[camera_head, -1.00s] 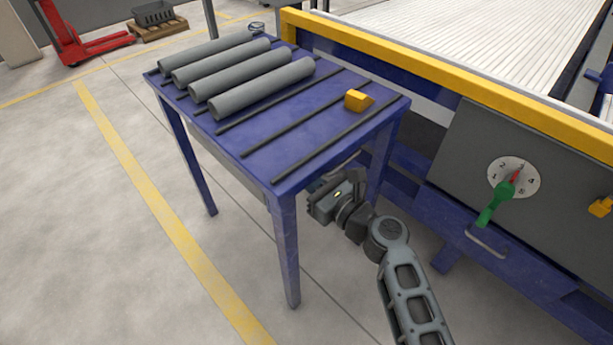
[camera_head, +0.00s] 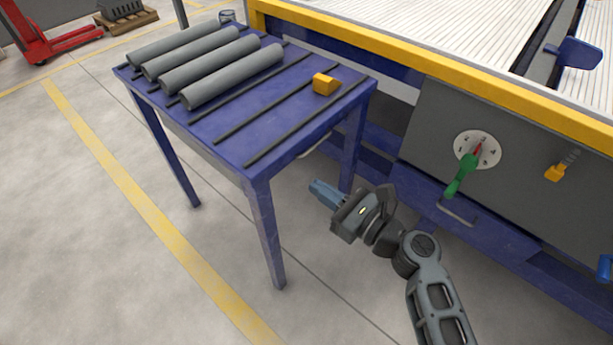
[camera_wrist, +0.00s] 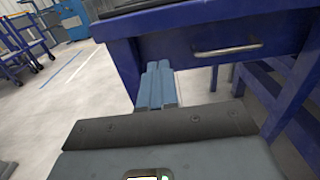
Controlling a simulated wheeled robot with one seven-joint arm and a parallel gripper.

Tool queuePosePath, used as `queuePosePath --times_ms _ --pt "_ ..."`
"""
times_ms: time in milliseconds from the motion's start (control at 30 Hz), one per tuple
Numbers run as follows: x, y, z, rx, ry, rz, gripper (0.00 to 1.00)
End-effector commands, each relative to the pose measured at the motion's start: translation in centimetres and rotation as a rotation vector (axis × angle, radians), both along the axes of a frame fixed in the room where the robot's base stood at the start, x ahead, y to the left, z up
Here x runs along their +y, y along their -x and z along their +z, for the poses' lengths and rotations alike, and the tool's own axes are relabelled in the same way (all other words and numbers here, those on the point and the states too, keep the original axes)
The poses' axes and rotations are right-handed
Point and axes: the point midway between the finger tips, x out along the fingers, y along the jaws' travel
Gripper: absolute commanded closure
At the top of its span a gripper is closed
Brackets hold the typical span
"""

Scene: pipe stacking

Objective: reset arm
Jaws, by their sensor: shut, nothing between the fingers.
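My gripper (camera_head: 318,190) is shut and empty in the head view. It is in the open space in front of the blue table (camera_head: 235,133), lower than the tabletop and apart from it. In the wrist view its blue-grey fingers (camera_wrist: 157,85) are pressed together, pointing at the table's side with a metal drawer handle (camera_wrist: 228,50). Several grey pipes lie side by side on the far left part of the tabletop, the nearest pipe (camera_head: 232,77) among them. A yellow block (camera_head: 324,84) sits near the table's right side.
Dark rails (camera_head: 272,104) run across the tabletop. A machine with a yellow edge beam (camera_head: 430,65), a dial with a green handle (camera_head: 462,173) and a grab handle (camera_head: 458,213) stands to the right. The floor at left, with a yellow line (camera_head: 115,180), is clear.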

Motion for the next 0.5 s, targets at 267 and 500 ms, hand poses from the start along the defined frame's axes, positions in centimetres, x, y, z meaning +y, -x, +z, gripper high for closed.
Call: queuePosePath --times_ms 267,500 --pt "-0.9 0.9 0.0 0.000 0.000 0.001 1.00" --pt "-1.6 2.3 -0.9 -0.017 0.083 -0.024 1.00"
